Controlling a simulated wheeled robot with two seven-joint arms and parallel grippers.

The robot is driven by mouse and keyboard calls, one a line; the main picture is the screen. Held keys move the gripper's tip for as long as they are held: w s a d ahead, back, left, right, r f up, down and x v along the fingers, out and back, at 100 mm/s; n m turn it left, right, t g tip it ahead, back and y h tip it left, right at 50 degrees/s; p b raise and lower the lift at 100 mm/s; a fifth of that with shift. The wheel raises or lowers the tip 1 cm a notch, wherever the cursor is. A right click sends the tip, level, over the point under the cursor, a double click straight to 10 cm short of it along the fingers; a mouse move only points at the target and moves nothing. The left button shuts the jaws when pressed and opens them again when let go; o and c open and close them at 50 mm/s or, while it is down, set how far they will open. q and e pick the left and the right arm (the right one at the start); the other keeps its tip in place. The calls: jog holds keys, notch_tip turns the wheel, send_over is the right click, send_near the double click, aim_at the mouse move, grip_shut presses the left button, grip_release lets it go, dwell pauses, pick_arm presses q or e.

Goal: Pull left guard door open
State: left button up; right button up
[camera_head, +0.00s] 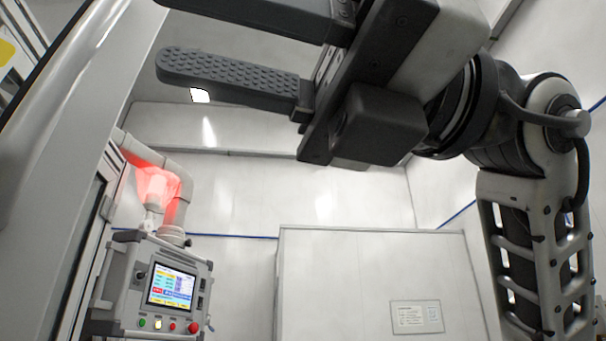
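A pale grey upright panel edge (75,150) slants down the left side of the view. It looks like part of the guard door or its frame; I cannot tell which, nor whether the door is open. A dark trim and a glazed part show at its upper left. My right gripper (172,36) comes in from the right across the top, its two dark, studded fingers pointing left. The fingers are apart with nothing between them. The upper finger is partly cut off by the top edge. No handle is clearly visible at the fingertips. My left gripper is out of view.
A control panel (172,287) with a lit screen and several buttons, one a red knob, stands at lower left. A red-lit lamp on a pale pipe (160,185) is above it. A white cabinet (350,270) with a label stands at lower centre, before white walls.

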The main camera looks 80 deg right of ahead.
jog(key=v, duration=1)
jog(key=shift+s+d, duration=0.15)
jog(key=shift+s, duration=0.2)
